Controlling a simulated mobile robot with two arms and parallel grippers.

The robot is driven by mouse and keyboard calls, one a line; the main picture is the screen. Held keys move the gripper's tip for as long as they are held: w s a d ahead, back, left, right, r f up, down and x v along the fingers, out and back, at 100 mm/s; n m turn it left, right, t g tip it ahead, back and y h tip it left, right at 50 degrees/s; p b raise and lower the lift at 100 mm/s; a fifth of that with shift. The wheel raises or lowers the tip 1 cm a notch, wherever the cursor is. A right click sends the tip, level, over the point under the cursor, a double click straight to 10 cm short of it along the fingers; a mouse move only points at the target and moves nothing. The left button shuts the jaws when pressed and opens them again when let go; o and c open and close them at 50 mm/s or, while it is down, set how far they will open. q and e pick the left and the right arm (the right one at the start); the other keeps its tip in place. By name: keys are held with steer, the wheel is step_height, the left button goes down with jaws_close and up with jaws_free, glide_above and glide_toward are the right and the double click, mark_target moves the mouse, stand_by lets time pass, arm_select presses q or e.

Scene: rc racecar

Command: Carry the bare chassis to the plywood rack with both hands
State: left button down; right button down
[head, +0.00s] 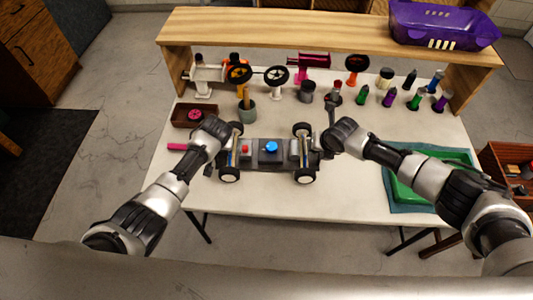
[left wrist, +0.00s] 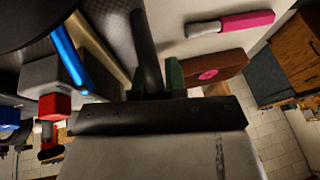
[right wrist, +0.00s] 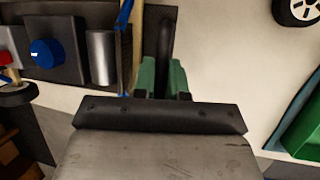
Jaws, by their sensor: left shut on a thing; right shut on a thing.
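The bare chassis (head: 270,153) is over the front middle of the white table, level, with dark wheels at its corners and a blue knob on top. Whether its wheels touch the table is unclear. My left gripper (head: 216,160) is shut on its left end; in the left wrist view the chassis (left wrist: 42,75) is beside the fingers. My right gripper (head: 326,152) is shut on its right end; the right wrist view shows the chassis (right wrist: 68,55) to the left. The fingertips are partly hidden. The plywood rack (head: 300,28) spans the back of the table.
Several bottles (head: 390,97) and wheels on stands (head: 277,77) stand behind the chassis. A brown tray (head: 194,115) is at left, a green tray (head: 432,175) at right. The rack's middle top is clear.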

arm_select(q)
steer(key=shift+r+p, duration=0.35)
steer(key=shift+r, duration=0.35)
arm_select(e)
steer(key=shift+r, duration=0.7)
arm_select(q)
steer(key=shift+f, duration=0.1)
arm_select(e)
steer(key=shift+f, duration=0.1)
